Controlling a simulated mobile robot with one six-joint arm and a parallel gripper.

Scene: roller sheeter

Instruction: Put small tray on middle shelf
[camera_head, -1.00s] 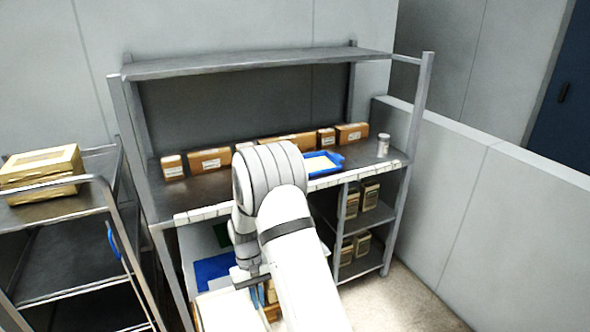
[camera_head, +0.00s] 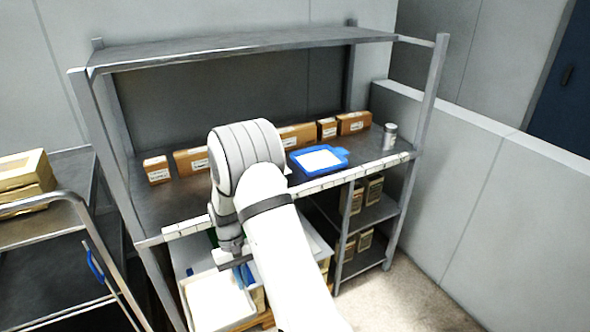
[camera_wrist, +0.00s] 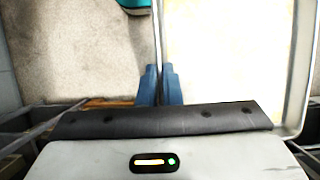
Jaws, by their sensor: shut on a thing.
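My gripper (camera_wrist: 158,88) is shut on the wall of a white tray (camera_wrist: 292,110), its two blue fingers pinching the thin edge. In the head view the white tray (camera_head: 218,300) is at the lower left of my arm, in front of the shelf unit and below the middle shelf. My gripper (camera_head: 243,275) is partly hidden by my arm there. The middle shelf (camera_head: 160,205) holds a row of brown boxes (camera_head: 190,160) at its back. A blue tray (camera_head: 318,160) with a white inside lies on its right half.
A metal can (camera_head: 389,137) stands at the right end of the middle shelf. The top shelf (camera_head: 250,45) is empty. Shelf posts (camera_head: 425,95) bound both sides. A cart (camera_head: 60,240) with a yellowish box (camera_head: 25,178) stands at the left. The middle shelf's left front is clear.

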